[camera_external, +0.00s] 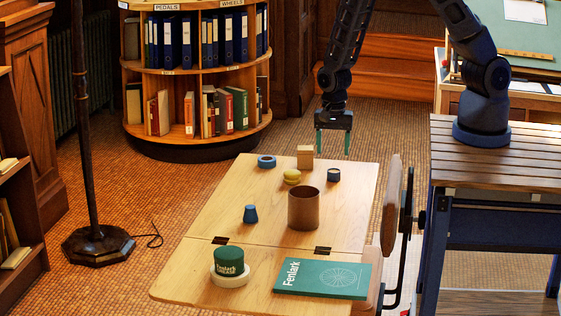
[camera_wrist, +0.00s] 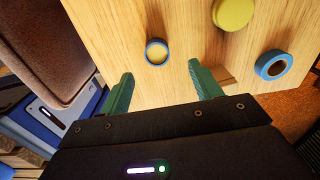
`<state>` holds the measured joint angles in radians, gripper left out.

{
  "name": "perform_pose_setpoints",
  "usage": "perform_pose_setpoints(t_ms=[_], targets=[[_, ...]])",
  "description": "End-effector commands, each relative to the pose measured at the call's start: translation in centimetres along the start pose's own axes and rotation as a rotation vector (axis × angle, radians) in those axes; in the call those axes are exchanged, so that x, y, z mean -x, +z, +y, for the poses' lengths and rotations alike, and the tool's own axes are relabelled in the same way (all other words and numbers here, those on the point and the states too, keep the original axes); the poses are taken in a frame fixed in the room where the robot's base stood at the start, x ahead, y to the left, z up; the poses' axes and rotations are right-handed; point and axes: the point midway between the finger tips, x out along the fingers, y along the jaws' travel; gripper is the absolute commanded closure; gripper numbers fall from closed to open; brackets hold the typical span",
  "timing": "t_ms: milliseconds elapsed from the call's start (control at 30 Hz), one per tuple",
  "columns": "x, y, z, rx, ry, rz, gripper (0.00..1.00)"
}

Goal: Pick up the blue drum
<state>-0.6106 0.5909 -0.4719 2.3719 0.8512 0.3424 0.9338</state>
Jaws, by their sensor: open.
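A short dark blue drum (camera_external: 333,174) with a pale top stands on the far right of the wooden board. In the wrist view the drum (camera_wrist: 157,52) shows as a blue rim around a pale disc, just beyond the gap between my fingertips. My gripper (camera_external: 333,144) is open and empty, with green fingers pointing down, above the board's far right end. It appears higher than the drum and apart from it. My gripper's two fingers (camera_wrist: 161,77) also show spread in the wrist view.
Near the drum are a wooden block (camera_external: 305,157), a yellow piece (camera_external: 292,176) and a blue ring (camera_external: 267,162). A brown cylinder (camera_external: 303,208), blue tapered piece (camera_external: 250,214), green-topped tin (camera_external: 229,262) and green book (camera_external: 322,279) are nearer. A brown chair-like part (camera_external: 391,205) borders the board's right.

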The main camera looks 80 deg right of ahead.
Motion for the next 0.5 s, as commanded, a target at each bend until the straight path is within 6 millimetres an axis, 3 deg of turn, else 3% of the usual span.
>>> perform_pose_setpoints(t_ms=[500], targets=[[-3.4, -0.1, 0.3, -0.002, 0.002, 0.000, 0.36]])
